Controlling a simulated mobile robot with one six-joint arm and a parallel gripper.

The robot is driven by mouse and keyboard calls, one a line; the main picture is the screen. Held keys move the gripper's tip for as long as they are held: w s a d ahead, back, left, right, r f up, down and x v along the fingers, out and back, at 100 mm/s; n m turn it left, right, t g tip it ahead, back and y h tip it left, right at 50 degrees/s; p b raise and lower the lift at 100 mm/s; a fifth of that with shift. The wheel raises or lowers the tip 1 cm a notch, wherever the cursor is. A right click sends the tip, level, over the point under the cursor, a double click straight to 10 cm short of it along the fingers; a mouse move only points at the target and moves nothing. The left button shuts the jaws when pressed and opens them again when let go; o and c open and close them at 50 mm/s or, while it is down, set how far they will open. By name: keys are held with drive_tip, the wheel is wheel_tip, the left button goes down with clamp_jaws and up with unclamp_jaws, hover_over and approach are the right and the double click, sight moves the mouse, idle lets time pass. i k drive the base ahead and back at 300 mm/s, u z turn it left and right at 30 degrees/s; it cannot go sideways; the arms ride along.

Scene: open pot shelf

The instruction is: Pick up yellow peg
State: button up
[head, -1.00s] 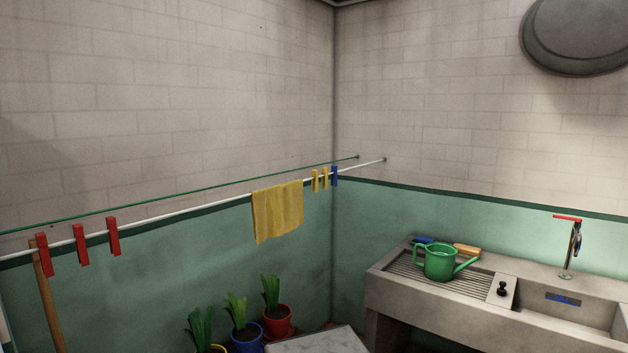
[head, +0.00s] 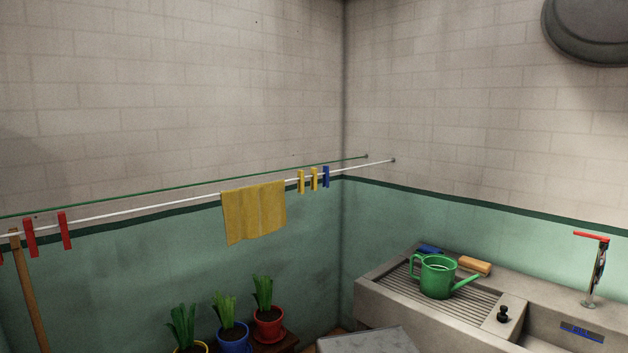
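Two yellow pegs hang side by side on the white line, the left one (head: 301,181) and the right one (head: 314,179). They are just right of a yellow cloth (head: 254,211) draped over the same line. A blue peg (head: 326,177) hangs close to their right. Red pegs (head: 65,231) hang on the line at the far left. My gripper is not in the head view, so its place relative to the pegs does not show.
A green line (head: 180,191) runs behind the white one. A stone sink (head: 385,310) at right bears a green watering can (head: 437,277). Potted plants, one in a red pot (head: 268,325), stand below the cloth. A wooden pole (head: 30,300) is at left.

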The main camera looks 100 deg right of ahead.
sight(301, 183)
drive_tip(key=u, duration=0.05)
drive_tip(key=k, duration=0.95)
drive_tip(key=z, duration=1.45)
drive_tip(key=i, duration=0.5)
drive_tip(key=z, duration=0.1)
drive_tip(key=k, duration=0.45)
